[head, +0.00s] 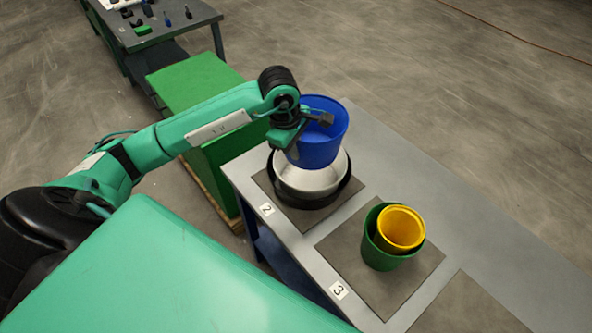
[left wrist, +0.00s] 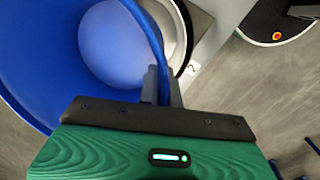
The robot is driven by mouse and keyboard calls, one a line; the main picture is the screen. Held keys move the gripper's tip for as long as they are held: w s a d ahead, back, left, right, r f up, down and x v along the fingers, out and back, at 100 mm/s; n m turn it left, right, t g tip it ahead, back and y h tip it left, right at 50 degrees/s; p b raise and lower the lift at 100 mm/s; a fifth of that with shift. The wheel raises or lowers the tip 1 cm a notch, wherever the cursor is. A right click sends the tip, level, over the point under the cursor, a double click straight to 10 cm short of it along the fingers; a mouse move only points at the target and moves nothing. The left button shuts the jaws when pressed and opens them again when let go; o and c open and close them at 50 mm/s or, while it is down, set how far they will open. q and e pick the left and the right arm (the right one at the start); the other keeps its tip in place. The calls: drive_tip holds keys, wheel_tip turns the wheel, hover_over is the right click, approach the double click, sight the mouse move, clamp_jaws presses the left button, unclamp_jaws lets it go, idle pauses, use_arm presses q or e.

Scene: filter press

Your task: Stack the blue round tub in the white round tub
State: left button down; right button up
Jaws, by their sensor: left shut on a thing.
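The blue round tub (head: 318,150) is held by its rim in my left gripper (head: 322,121), above the white round tub. In the left wrist view the fingers (left wrist: 162,90) are shut on the wall of the blue tub (left wrist: 118,45). The white round tub (head: 333,183) sits inside a black tub (head: 308,201) on the mat marked 2. The blue tub hides the far part of the white tub's opening. I cannot tell whether the blue tub's bottom is just above the white tub or partly inside it. My right gripper is not in view.
A yellow tub (head: 400,229) sits in a green tub (head: 382,262) on the mat marked 3. A bare mat (head: 468,308) lies nearer on the grey table (head: 500,238). A green box (head: 203,85) stands behind the arm, and another table with small items (head: 150,30) is farther back.

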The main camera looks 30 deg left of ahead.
sight(296, 164)
use_arm(q)
wheel_tip(296, 164, down, 5)
drive_tip(key=shift+f+p, duration=0.1)
drive_tip(key=shift+p, duration=0.5)
drive_tip(key=shift+f, duration=0.5)
wheel_tip(296, 164, down, 4)
drive_tip(key=shift+f+p, duration=0.1)
drive_tip(key=shift+p, duration=0.55)
drive_tip(key=shift+f+b, duration=0.6)
drive_tip(key=shift+b, duration=0.15)
